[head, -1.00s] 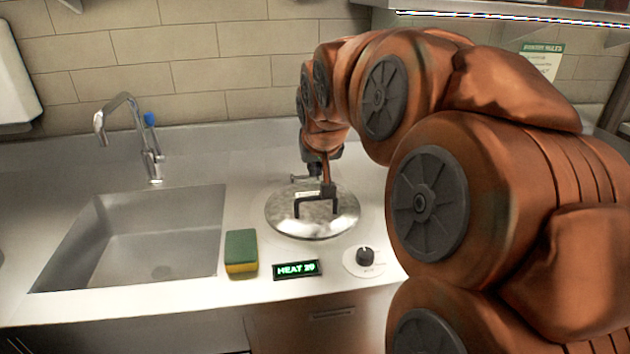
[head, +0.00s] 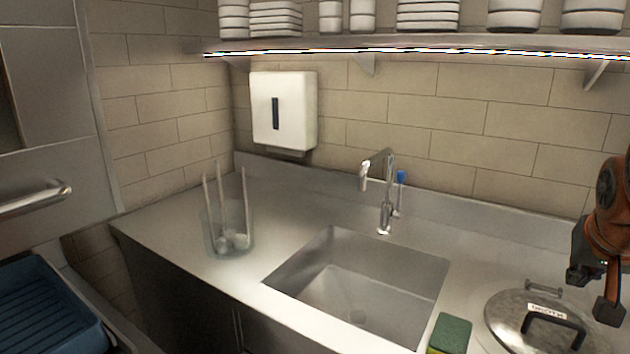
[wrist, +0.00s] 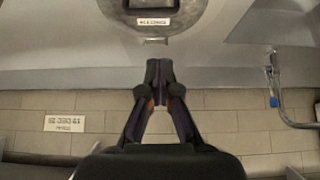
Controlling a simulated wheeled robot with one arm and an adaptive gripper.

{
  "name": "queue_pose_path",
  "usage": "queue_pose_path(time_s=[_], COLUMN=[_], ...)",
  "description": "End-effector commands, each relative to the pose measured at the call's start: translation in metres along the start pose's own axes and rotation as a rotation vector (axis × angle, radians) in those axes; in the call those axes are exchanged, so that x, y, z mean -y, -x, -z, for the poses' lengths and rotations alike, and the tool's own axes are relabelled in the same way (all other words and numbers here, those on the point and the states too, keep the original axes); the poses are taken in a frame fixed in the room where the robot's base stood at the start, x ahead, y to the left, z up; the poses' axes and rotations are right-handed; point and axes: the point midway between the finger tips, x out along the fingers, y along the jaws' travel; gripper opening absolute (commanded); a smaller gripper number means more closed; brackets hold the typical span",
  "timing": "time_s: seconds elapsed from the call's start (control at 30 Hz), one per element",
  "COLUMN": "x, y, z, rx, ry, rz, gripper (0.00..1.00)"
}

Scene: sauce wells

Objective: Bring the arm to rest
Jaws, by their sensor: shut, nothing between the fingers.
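My gripper (head: 594,290) is at the right edge of the head view, above the counter and beside a round metal lid. Part of my arm is cut off by the frame. In the wrist view my gripper (wrist: 159,68) has its fingertips together with nothing between them. The metal lid (head: 500,322) has a black handle and a small label, and lies apart from the fingers. It also shows at the top of the wrist view (wrist: 196,12).
A sink (head: 345,295) with a faucet (head: 384,195) is left of the lid. A green sponge (head: 451,333) lies between them. A clear holder with utensils (head: 228,232) stands on the left counter. A blue tray (head: 45,300) is lower left. A shelf (head: 430,42) with dishes runs above.

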Motion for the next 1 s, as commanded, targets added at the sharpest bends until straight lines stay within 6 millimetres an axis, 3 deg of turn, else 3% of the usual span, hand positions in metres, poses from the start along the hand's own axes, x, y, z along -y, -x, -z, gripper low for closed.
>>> queue_pose_path(time_s=[0.17, 0.3, 0.43, 0.6, 0.7, 0.83, 1.0], x=[0.049, 0.087, 0.111, 0.119, 0.117, 0.112, 0.11], y=[0.001, 0.005, 0.017, 0.038, 0.048, 0.056, 0.058], z=[-0.042, -0.096, -0.155, -0.23, -0.259, -0.284, -0.293], rx=[0.128, 0.265, 0.401, 0.576, 0.646, 0.704, 0.723], ry=[0.119, 0.24, 0.364, 0.504, 0.56, 0.603, 0.617], rz=[0.055, 0.102, 0.134, 0.153, 0.154, 0.154, 0.154], gripper=[0.0, 0.0, 0.0, 0.0, 0.0, 0.0, 0.0])
